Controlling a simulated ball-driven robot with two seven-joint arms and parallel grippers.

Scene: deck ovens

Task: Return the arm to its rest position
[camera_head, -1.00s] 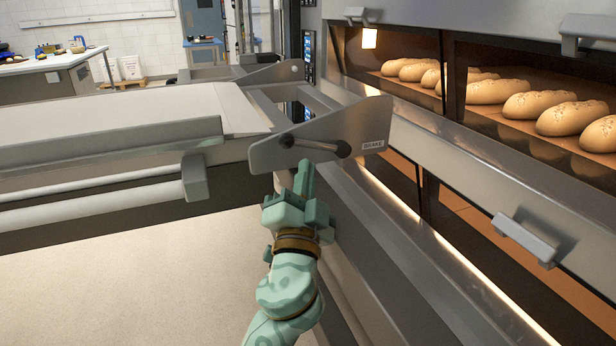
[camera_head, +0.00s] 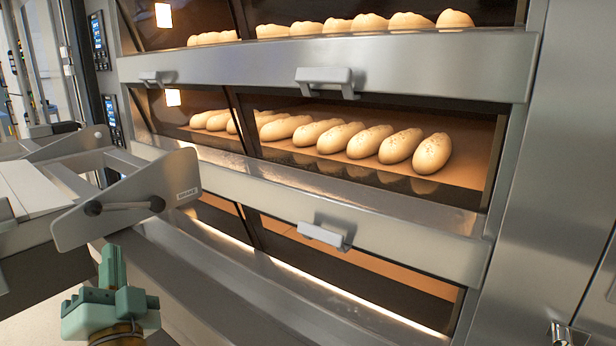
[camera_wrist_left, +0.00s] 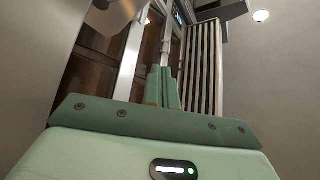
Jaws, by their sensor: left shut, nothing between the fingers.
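My left gripper (camera_head: 112,268) is at the lower left of the head view, green, with its fingers pointing up. Its fingers are shut and empty. I cannot tell how close the fingertips are to the plate. In the left wrist view the two fingers (camera_wrist_left: 164,88) stand together in the middle. My right gripper is not in view.
The deck oven (camera_head: 330,225) fills the middle and right, with loaves (camera_head: 400,146) behind its glass. Its door handles (camera_head: 325,236) stick out toward me. The loader's bed (camera_head: 35,190) is at the left. A steel panel (camera_head: 560,170) stands at the right.

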